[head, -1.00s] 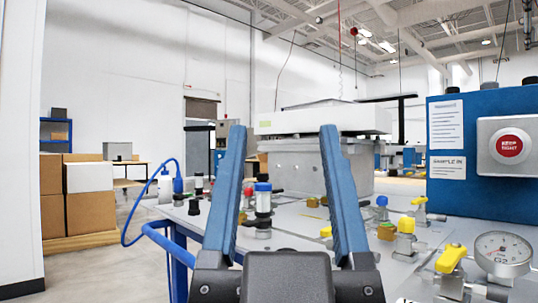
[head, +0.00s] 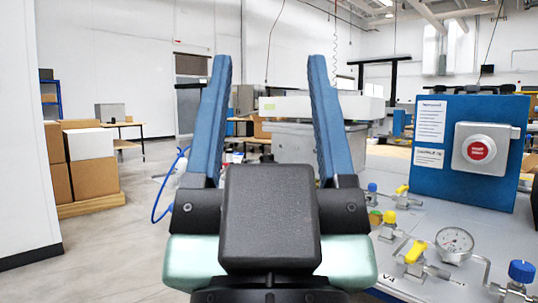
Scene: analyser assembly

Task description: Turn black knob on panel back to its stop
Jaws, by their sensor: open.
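My gripper (head: 270,62) is open and empty, with its two long blue fingers pointing up and apart in the middle of the head view. Its black body hides much of the bench behind it. I cannot make out a black knob for certain. A dark shape is cut off at the right picture edge, too partial to identify. The blue upright panel (head: 430,185) stands at the right with two white labels and a grey box with a red button (head: 477,150). My gripper is well left of this panel and apart from it.
The grey bench top (head: 420,210) carries a round gauge (head: 455,243), a yellow-handled valve (head: 415,252) and a blue-knobbed valve (head: 522,272) at the right front. A large pale machine (head: 295,145) stands behind my gripper. Boxes (head: 88,165) and open floor are at the left.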

